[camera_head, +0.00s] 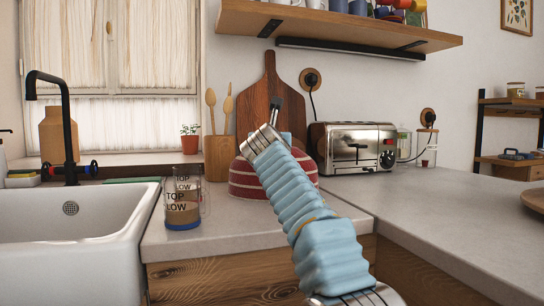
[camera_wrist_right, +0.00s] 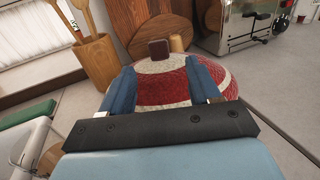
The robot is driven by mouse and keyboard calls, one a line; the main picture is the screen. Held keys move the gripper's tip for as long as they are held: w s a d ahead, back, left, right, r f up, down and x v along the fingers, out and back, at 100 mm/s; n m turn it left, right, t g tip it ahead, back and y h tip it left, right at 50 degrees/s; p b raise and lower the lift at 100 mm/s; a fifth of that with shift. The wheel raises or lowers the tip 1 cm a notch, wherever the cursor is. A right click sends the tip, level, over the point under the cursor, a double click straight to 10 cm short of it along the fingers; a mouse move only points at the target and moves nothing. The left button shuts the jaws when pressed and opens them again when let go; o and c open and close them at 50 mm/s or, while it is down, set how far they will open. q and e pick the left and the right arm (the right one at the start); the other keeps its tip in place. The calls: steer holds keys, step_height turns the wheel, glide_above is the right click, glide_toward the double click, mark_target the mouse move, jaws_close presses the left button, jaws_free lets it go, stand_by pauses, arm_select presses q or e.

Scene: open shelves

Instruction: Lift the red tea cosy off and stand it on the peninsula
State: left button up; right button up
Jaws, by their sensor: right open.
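The red tea cosy (camera_head: 243,181) is a rounded dome with cream stripes. It stands on the counter (camera_head: 215,232), partly hidden behind my right arm in the head view. In the right wrist view the cosy (camera_wrist_right: 165,92) lies ahead of my right gripper (camera_wrist_right: 164,88), with a dark brown tab (camera_wrist_right: 158,49) at its top. The gripper is open, with one blue finger to either side of the cosy's near part; I cannot tell whether they touch it. The peninsula (camera_head: 450,215) is the grey worktop at the right. My left gripper is not in view.
A glass jar (camera_head: 183,211) stands left of the cosy, beside the white sink (camera_head: 75,235). A wooden utensil pot (camera_head: 220,158), cutting board (camera_head: 268,98) and toaster (camera_head: 352,147) stand behind. The near peninsula is clear; a round wooden board (camera_head: 535,199) lies at its right.

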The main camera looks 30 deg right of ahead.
steer(key=shift+x, duration=0.85)
steer(key=w+p, duration=0.1)
steer(key=w+d+r+p, duration=0.1)
steer(key=p, duration=0.1)
steer(key=w+d+p, duration=0.1)
steer(key=shift+w+d+r, duration=0.1)
steer(key=shift+w+r, duration=0.15)
steer(key=shift+w, duration=0.05)
steer(key=shift+w+d+f+p, duration=0.25)
steer(key=shift+w+d+p, duration=0.05)
steer(key=shift+w+p, duration=0.15)
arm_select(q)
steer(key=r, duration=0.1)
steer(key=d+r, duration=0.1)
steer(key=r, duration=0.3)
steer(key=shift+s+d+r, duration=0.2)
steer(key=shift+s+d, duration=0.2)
arm_select(e)
jaws_close()
